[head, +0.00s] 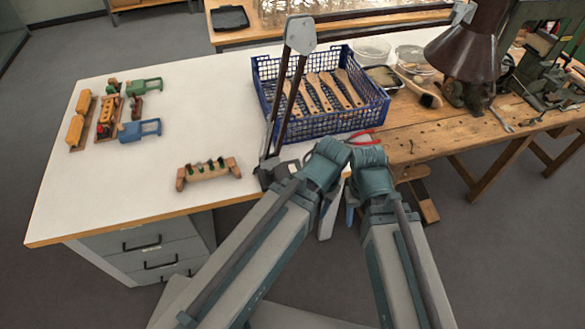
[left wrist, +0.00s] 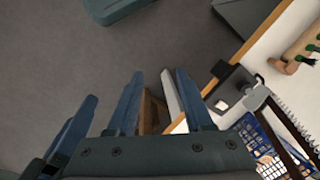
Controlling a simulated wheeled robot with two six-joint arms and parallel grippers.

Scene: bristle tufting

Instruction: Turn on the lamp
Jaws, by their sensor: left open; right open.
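The lamp has a brown cone shade (head: 470,45) over the wooden bench at the right. Its jointed arm (head: 290,95) rises from a dark base (head: 268,178) near the front edge of the white table. In the left wrist view the lamp base (left wrist: 236,92) is a dark plate with a small white square, possibly a switch. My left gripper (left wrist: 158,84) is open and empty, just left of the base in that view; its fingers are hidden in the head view. My right gripper (head: 351,207) is open, below its wrist, partly hidden by my arms.
A blue crate (head: 330,125) of wooden brush handles stands behind the lamp base. Red-handled pliers (head: 360,136) lie near my wrists. A wooden block with tufts (head: 207,171) lies left of the base. The table's middle left is clear.

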